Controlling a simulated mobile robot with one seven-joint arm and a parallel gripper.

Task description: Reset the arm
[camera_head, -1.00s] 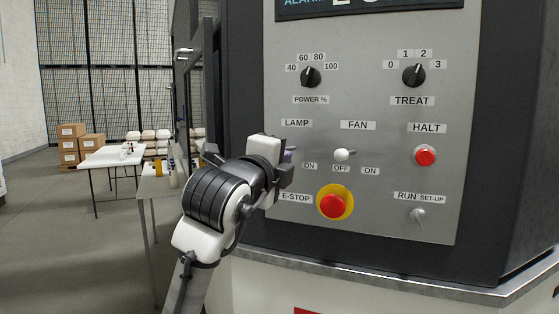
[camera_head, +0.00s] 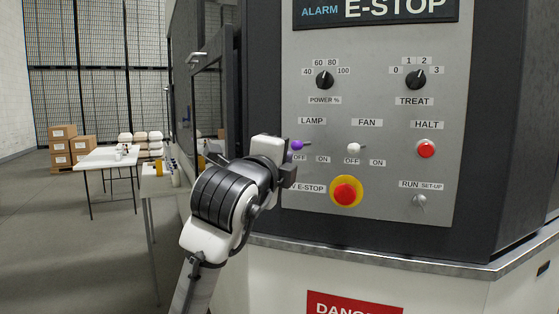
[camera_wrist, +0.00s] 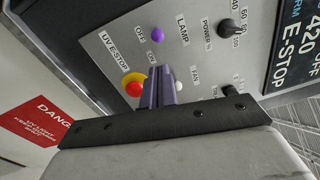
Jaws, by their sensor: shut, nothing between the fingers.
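My gripper (camera_wrist: 158,84) shows in the wrist view as two purple fingers, closed together with nothing between them. They point at the control panel (camera_head: 440,115), and a gap to it cannot be measured. In the head view my gripper (camera_head: 285,172) is seen from behind beside the panel's left edge, its fingers mostly hidden. My arm is bent and raised in front of the machine. The purple lamp switch (camera_head: 297,145) is just right of my gripper in the head view; it also shows in the wrist view (camera_wrist: 158,35).
The panel carries a red E-stop button (camera_head: 345,191) on a yellow ring, a white fan switch (camera_head: 354,148), a red halt button (camera_head: 425,149) and two black knobs. A metal ledge (camera_head: 400,262) runs below. White tables (camera_head: 108,158) and cardboard boxes stand at the left; floor there is open.

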